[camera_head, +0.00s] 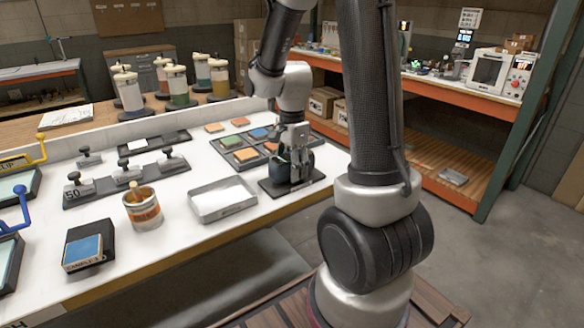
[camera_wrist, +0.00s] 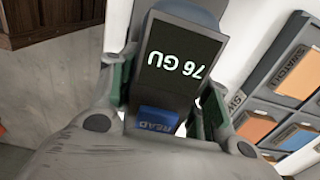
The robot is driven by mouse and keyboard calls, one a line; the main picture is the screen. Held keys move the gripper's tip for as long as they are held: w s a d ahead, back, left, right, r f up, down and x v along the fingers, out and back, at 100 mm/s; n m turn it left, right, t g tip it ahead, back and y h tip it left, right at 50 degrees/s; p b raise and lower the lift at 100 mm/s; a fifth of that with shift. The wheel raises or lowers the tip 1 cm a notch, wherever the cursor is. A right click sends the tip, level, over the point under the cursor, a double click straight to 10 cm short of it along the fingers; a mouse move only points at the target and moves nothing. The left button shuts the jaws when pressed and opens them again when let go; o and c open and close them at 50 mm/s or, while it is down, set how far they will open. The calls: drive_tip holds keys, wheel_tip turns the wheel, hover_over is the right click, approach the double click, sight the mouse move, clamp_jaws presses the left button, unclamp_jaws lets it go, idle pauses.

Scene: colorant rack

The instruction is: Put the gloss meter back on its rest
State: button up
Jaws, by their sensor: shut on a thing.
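The gloss meter (camera_wrist: 181,57) is a dark, blocky device. In the wrist view its display reads "76 GU" upside down, above a blue READ button (camera_wrist: 157,119). My gripper (camera_wrist: 166,92) is shut on it, with a green-padded finger on each side. In the head view my gripper (camera_head: 294,140) points down, and the dark meter body (camera_head: 282,171) is partly hidden by it. Directly below is the black flat rest (camera_head: 270,187) near the bench's front edge. I cannot tell whether the meter touches the rest.
A compartment tray of coloured swatches (camera_head: 225,142) lies just behind the rest. A metal tray (camera_head: 204,210) with white contents is to the left, then an open can (camera_head: 143,208) and a row of applicators (camera_head: 100,186). Lidded jars (camera_head: 129,92) stand farther back.

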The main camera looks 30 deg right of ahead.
drive_tip(key=shift+f, duration=0.15)
drive_tip(key=o, duration=1.4)
drive_tip(key=shift+f, duration=0.1)
wheel_tip(320, 180, up, 12)
drive_tip(key=shift+r, duration=0.1)
drive_tip(key=s+a+r+n+t, duration=0.1)
drive_tip(key=s+n, duration=0.4)
drive_tip(key=n, duration=0.1)
drive_tip(key=s+a+r+n+t, duration=0.1)
drive_tip(key=s+r+n+t, duration=0.1)
drive_tip(key=s+n, duration=0.3)
drive_tip(key=s+a+r+n+t, duration=0.1)
drive_tip(key=s+r+n, duration=0.1)
drive_tip(key=s+n, duration=0.4)
drive_tip(key=shift+s+r+n, duration=0.2)
drive_tip(key=shift+s+n, duration=0.1)
